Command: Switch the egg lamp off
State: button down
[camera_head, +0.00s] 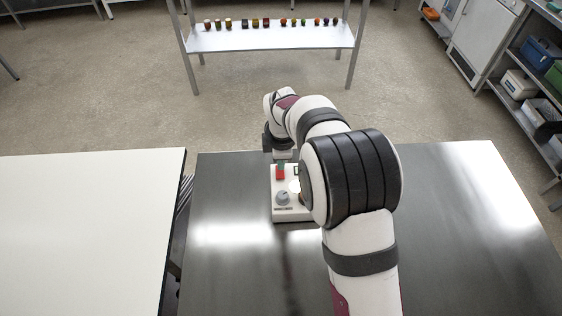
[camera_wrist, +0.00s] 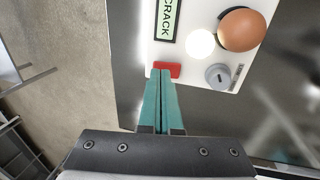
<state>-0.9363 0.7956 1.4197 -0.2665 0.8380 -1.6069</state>
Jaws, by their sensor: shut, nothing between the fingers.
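A pale control box (camera_head: 291,214) stands on the dark metal table. In the wrist view the box (camera_wrist: 150,52) carries a red switch (camera_wrist: 174,68), a grey knob (camera_wrist: 218,77), a brown egg (camera_wrist: 242,30) in a dark ring and a bright white round light (camera_wrist: 200,44). The light looks lit. The red switch (camera_head: 281,174) and the knob (camera_head: 283,198) also show in the head view. My gripper (camera_wrist: 161,75) is shut and empty. Its teal fingertips are at the red switch and cover part of it; I cannot tell whether they touch.
A label reading "CRACK" (camera_wrist: 167,18) is on the box. The metal table (camera_head: 460,230) is clear around the box. A white table (camera_head: 85,230) stands to the left across a gap. A shelf (camera_head: 270,38) with several small items is beyond.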

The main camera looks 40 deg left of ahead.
jog(key=shift+w+a+f, duration=0.1)
jog(key=shift+f, duration=0.5)
jog(key=shift+w+a+f, duration=0.1)
jog(key=shift+a+f, duration=0.05)
jog(key=shift+f, duration=0.3)
jog(key=shift+s+d, duration=0.65)
jog(key=shift+d, duration=0.05)
